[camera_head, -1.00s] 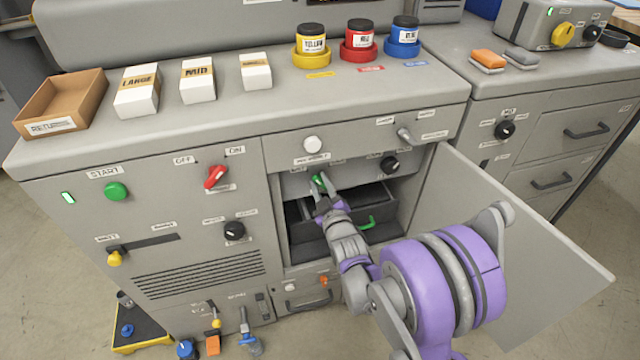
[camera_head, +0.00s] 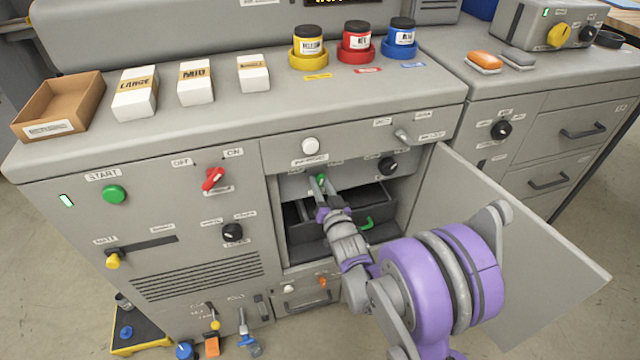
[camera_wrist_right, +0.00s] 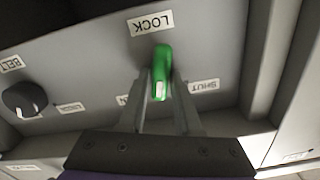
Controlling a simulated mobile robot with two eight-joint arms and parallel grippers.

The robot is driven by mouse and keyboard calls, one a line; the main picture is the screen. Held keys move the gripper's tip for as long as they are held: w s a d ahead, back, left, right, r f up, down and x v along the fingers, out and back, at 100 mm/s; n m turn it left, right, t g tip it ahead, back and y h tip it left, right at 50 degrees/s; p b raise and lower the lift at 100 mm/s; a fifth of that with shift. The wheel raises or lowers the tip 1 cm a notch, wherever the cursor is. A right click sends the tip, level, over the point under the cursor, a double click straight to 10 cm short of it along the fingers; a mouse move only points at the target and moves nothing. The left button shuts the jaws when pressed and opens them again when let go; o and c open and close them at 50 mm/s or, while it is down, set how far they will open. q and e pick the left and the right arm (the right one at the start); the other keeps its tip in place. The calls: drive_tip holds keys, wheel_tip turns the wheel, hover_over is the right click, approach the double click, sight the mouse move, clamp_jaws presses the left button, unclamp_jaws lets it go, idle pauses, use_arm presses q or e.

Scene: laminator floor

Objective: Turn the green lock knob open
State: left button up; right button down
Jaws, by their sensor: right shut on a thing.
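The green lock knob (camera_wrist_right: 161,72) is on the grey panel under a LOCK label in the right wrist view, where the picture is upside down. It also shows as a small green spot in the head view (camera_head: 321,180). My right gripper (camera_wrist_right: 160,88) is shut on the knob, with one finger on each side. The knob's handle lies nearly upright in the wrist picture, its white-marked end between the fingers. A SHUT label is to its right; the label to its left is partly hidden by a finger. My left gripper is not in view.
The open cabinet door (camera_head: 510,230) stands out to the right of my right arm. A dark drawer with a green handle (camera_head: 367,223) sits below the knob. A black BELT knob (camera_wrist_right: 25,98) is on the same panel.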

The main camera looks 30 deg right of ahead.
drive_tip(key=m, duration=0.5)
drive_tip(key=shift+d+f, duration=0.1)
drive_tip(key=shift+m, duration=0.4)
drive_tip(key=c, duration=0.6)
unclamp_jaws()
drive_tip(key=v, duration=1.1)
